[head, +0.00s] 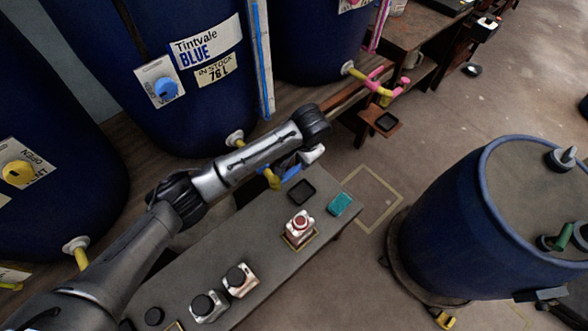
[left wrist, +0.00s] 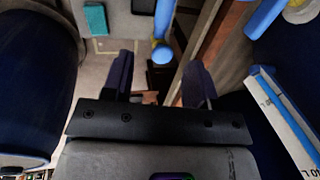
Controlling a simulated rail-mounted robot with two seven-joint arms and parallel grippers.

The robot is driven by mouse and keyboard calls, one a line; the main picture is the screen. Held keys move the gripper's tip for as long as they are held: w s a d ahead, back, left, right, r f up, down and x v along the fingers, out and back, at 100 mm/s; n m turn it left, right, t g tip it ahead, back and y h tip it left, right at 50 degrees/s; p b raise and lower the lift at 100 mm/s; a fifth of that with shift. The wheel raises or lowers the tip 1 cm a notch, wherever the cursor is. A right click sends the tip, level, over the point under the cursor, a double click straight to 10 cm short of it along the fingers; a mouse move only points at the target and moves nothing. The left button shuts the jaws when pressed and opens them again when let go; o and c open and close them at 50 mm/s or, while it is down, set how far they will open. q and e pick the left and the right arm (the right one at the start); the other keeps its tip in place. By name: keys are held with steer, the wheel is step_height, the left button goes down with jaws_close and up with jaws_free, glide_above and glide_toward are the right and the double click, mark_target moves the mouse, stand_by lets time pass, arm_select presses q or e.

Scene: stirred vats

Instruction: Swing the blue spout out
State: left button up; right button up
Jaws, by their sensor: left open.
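The blue spout (head: 287,173) belongs to the vat labelled Tintvale BLUE (head: 150,100), low at its front, next to a yellow pipe end (head: 272,179). My left arm hides part of it in the head view. My left gripper (head: 308,156) is beside the spout's outer end, above the bench edge. In the left wrist view, my left gripper (left wrist: 158,82) is open, with a dark finger on each side. A blue rod with a rounded end (left wrist: 162,52) shows in line with the gap between the fingers. I cannot tell whether they touch. My right gripper is not in view.
A pink-handled yellow tap (head: 375,85) is on the farther vat. A blue drum (head: 450,240) stands right. Floor between bench and drum is mostly free.

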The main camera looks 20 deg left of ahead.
mark_target(293, 171)
arm_select(q)
steer(key=a+f+b, duration=0.1)
steer(key=f, duration=0.3)
steer(key=w+f+b, duration=0.1)
steer(key=f+b, duration=0.1)
steer(key=f, duration=0.2)
steer(key=a+f+b, duration=0.1)
steer(key=f, duration=0.3)
steer(key=shift+w+a, duration=0.15)
steer(key=shift+a, duration=0.15)
steer(key=shift+c, duration=0.3)
jaws_close()
